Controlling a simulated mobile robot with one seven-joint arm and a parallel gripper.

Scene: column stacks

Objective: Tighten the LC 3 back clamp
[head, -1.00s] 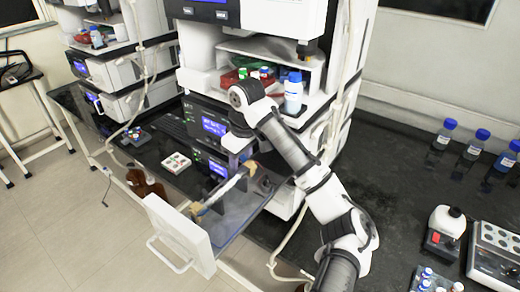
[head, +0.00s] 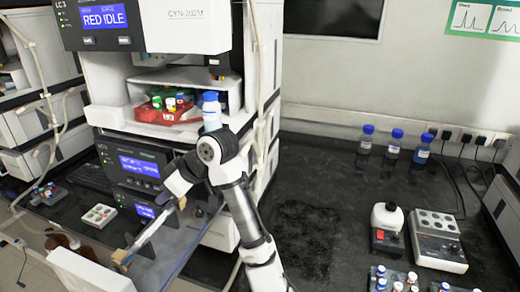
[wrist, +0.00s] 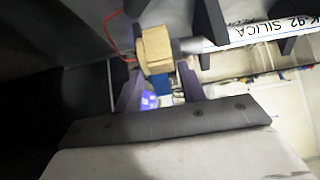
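The column (head: 150,232) lies across the pulled-out tray (head: 183,252) of the LC 3 stack, held between two tan clamps. The front clamp (head: 120,257) is at the tray's near end. The back clamp (head: 182,203) is at the far end, just below my gripper (head: 176,186). In the wrist view the back clamp is a tan block (wrist: 155,48) at the column's end, and the column (wrist: 265,32) shows part of a "SILICA" label. My gripper's fingers (wrist: 160,85) stand apart, with the tan block at their tips. I cannot tell whether they touch it.
A white-and-blue bottle (head: 211,112) and a red tray (head: 165,112) of capped bottles sit on the stack's shelf behind my arm. A small white vial rack (head: 99,215) lies left of the drawer. Blue-capped bottles (head: 394,145) and a grey instrument (head: 437,240) stand on the right bench.

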